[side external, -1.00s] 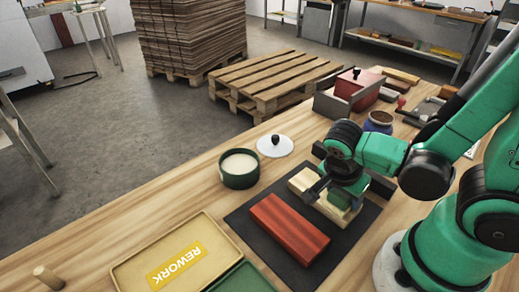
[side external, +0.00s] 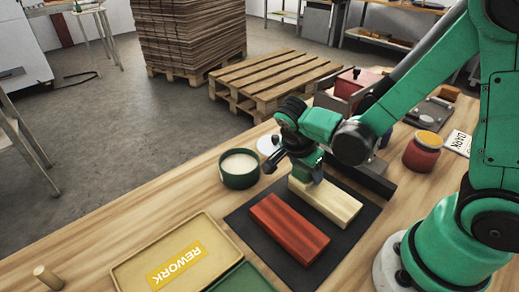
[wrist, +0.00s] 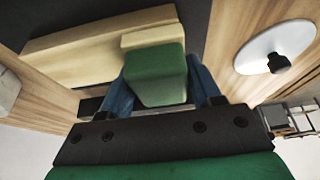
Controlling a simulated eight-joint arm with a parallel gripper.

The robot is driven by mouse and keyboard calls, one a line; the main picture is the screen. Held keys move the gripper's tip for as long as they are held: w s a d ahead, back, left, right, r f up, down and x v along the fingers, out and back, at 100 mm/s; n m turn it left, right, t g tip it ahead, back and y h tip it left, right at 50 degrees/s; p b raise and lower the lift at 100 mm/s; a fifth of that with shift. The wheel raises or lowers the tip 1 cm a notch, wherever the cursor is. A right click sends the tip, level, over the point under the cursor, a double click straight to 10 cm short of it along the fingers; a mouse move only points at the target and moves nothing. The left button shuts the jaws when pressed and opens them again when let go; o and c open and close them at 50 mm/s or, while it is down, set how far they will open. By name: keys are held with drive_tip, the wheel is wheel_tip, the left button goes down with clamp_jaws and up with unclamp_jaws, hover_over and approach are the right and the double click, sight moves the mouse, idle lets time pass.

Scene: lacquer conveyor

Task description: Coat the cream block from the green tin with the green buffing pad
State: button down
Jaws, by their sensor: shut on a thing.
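The cream block (side external: 328,203) lies flat on the dark mat (side external: 240,218), beside a red-brown block (side external: 288,228). My gripper (side external: 306,172) is at the block's far left end. In the wrist view, its blue fingers are shut on the green buffing pad (wrist: 157,78). The pad overlaps the cream block (wrist: 75,58) there, next to a paler strip; I cannot tell if they touch. The green tin (side external: 239,181) stands open left of my gripper, with pale contents. Its white lid (side external: 264,146) lies behind, partly hidden by my gripper; the wrist view also shows it (wrist: 262,45).
A dark bar (side external: 372,183) lies right of the cream block. A red jar (side external: 421,156) and a DARK card (side external: 458,143) are farther right. A REWORK tray (side external: 135,265) and a wooden peg (side external: 47,277) are in front. The table left of the tin is clear.

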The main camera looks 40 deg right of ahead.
sight(347, 202)
drive_tip(key=shift+r, duration=4.05)
drive_tip(key=shift+f, duration=0.2)
drive_tip(key=shift+f, duration=3.7)
drive_tip(key=shift+s, duration=0.65)
drive_tip(key=shift+s+f, duration=0.2)
drive_tip(key=shift+s, duration=3.9)
drive_tip(key=shift+w, duration=4.85)
drive_tip(key=shift+s+r, duration=0.1)
drive_tip(key=shift+r, duration=3.95)
